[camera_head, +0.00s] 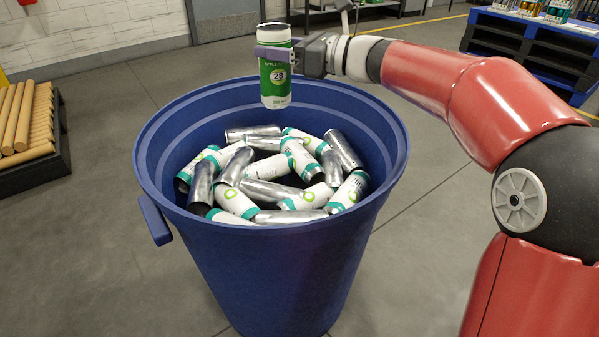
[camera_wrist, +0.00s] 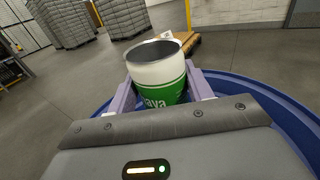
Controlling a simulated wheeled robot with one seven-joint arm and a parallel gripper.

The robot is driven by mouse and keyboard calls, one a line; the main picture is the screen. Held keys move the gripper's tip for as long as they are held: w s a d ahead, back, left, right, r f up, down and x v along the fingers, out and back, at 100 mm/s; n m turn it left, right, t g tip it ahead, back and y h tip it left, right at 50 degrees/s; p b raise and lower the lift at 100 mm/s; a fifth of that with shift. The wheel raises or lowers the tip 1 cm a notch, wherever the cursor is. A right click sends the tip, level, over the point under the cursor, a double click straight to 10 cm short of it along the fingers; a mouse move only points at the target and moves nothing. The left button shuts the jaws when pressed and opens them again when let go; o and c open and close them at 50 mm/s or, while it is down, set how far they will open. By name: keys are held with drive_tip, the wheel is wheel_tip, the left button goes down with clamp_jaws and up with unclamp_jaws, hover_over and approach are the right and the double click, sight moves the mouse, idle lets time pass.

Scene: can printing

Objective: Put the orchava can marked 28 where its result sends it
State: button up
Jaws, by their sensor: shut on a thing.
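My gripper (camera_head: 285,56) is shut on a can (camera_head: 275,92) with a white top part, a green lower part and a label reading 28. The can is upright, held over the far rim of a large blue bin (camera_head: 290,265). In the wrist view the can (camera_wrist: 158,74) stands between the two fingers (camera_wrist: 157,94); its top looks open and its label ends in "ava". The bin holds several loose cans, some bare silver (camera_head: 340,150) and some white and teal with a green ring (camera_head: 235,200).
A black-edged pallet with stacked brown tubes (camera_head: 27,120) lies at the left. A blue pallet stand (camera_head: 530,50) with small goods is at the far right. In the wrist view, wrapped pallet stacks (camera_wrist: 122,18) stand behind. Grey floor is open around the bin.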

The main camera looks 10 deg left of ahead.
sight(282, 80)
drive_tip(key=shift+w+d+f+b, duration=0.1)
drive_tip(key=shift+w+f+b, duration=0.1)
drive_tip(key=shift+f+b, duration=1.1)
drive_tip(key=shift+w+f+b, duration=0.2)
drive_tip(key=shift+f+b, duration=0.3)
drive_tip(key=shift+f, duration=1.55)
drive_tip(key=o, duration=1)
drive_tip(key=d, duration=0.2)
drive_tip(key=s+d, duration=0.1)
drive_tip(key=d, duration=0.4)
drive_tip(key=shift+s+d, duration=0.2)
drive_tip(key=shift+d, duration=0.2)
